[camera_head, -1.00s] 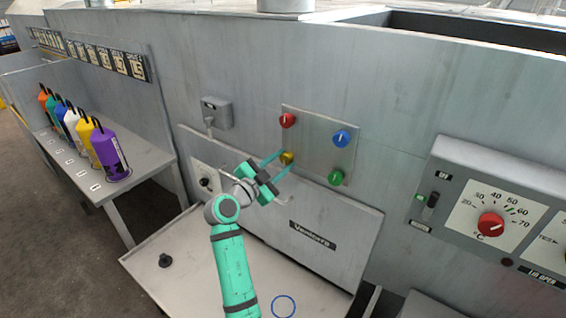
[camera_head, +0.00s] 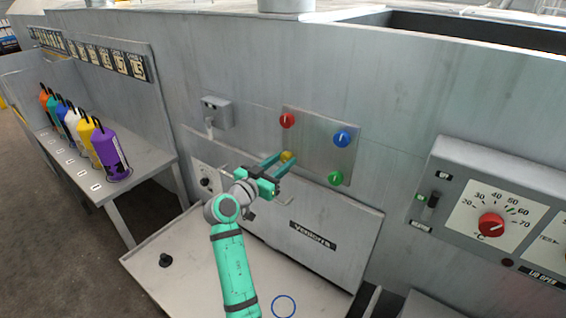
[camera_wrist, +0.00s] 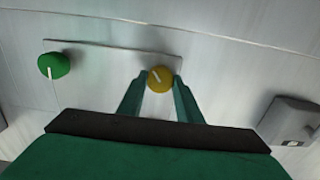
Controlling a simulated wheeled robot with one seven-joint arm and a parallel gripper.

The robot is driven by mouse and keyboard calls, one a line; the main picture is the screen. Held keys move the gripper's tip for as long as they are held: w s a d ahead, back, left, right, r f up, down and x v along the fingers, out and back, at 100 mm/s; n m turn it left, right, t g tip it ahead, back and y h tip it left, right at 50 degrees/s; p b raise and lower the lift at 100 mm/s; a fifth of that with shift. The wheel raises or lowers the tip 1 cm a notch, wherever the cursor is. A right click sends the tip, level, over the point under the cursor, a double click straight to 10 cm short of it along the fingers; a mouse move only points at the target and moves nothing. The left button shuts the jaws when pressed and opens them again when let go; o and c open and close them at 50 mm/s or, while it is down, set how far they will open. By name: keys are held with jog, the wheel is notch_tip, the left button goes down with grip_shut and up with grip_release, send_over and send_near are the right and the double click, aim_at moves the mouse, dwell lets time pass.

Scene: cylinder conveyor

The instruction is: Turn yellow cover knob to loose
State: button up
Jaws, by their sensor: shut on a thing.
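The yellow knob (camera_head: 287,156) is at the lower left of a metal cover plate (camera_head: 316,140) on the machine's grey wall. My gripper (camera_head: 282,157) is at the yellow knob, its two green fingers on either side of it and shut on it. In the wrist view the yellow knob (camera_wrist: 160,79) sits between the fingertips (camera_wrist: 159,84), with a pale line on its face slanting slightly from upright. The contact faces are partly hidden by the fingers.
On the same plate are a red knob (camera_head: 287,120), a blue knob (camera_head: 342,138) and a green knob (camera_head: 335,178). A small grey box (camera_head: 217,112) is on the wall to the left. A panel with a red dial (camera_head: 491,225) is at the right.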

jog(key=n, duration=0.7)
jog(key=shift+f, duration=0.15)
jog(key=n, duration=0.6)
jog(key=shift+n, duration=0.4)
jog(key=n, duration=0.6)
jog(key=shift+f, duration=0.1)
jog(key=n, duration=0.6)
jog(key=shift+n, duration=0.3)
jog(key=o, duration=1.1)
jog(key=shift+c, duration=0.2)
jog(key=shift+s+a, duration=0.1)
